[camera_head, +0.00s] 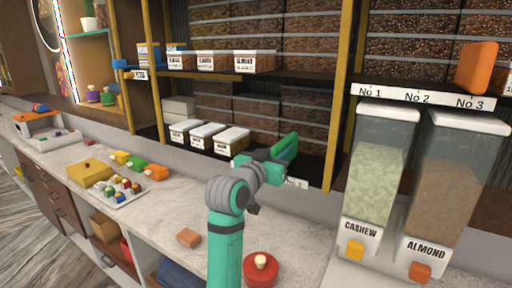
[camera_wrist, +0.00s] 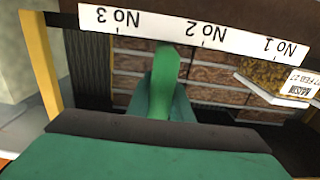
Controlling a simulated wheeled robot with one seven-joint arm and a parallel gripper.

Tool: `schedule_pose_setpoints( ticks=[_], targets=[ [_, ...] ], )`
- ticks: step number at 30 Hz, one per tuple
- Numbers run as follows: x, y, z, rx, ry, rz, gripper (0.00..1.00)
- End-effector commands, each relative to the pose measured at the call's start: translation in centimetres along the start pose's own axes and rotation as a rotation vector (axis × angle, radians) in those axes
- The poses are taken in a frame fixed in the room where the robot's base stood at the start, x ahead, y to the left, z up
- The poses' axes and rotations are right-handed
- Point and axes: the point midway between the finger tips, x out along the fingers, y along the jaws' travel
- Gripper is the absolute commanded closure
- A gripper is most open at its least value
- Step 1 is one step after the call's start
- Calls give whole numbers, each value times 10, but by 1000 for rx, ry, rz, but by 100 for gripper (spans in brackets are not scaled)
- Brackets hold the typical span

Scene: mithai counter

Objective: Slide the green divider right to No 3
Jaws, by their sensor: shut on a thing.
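The green divider (camera_head: 285,149) stands at the lower middle shelf in the head view, at the end of my arm. My gripper (camera_head: 268,164) is shut on it. The wrist view, which is upside down, shows the green divider (camera_wrist: 166,68) upright at the label strip (camera_wrist: 150,30), between the No 2 and No 3 marks. My gripper (camera_wrist: 160,103) is partly hidden there behind my own wrist. In the head view my arm covers most of this strip, and only its No 3 end (camera_head: 294,183) shows.
White-lidded boxes (camera_head: 232,140) stand left of my gripper on the same shelf. A yellow post (camera_head: 334,120) stands to its right. Cashew (camera_head: 372,165) and almond (camera_head: 455,185) dispensers are further right. An orange divider (camera_head: 478,67) is at another strip's No 3. A red lidded pot (camera_head: 260,271) is on the counter.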

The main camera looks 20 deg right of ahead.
Motion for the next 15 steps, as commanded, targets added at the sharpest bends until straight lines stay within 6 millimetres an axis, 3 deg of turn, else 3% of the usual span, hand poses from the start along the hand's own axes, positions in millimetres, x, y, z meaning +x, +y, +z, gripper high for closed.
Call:
schedule_pose_setpoints(
  ticks=[1, 6, 15],
  targets=[
    [2, 17, 0, 2, 1, 11, 100],
    [-1, 40, 0, 2, 1, 3, 100],
    [-3, 55, -1, 1, 0, -4, 100]
  ],
)
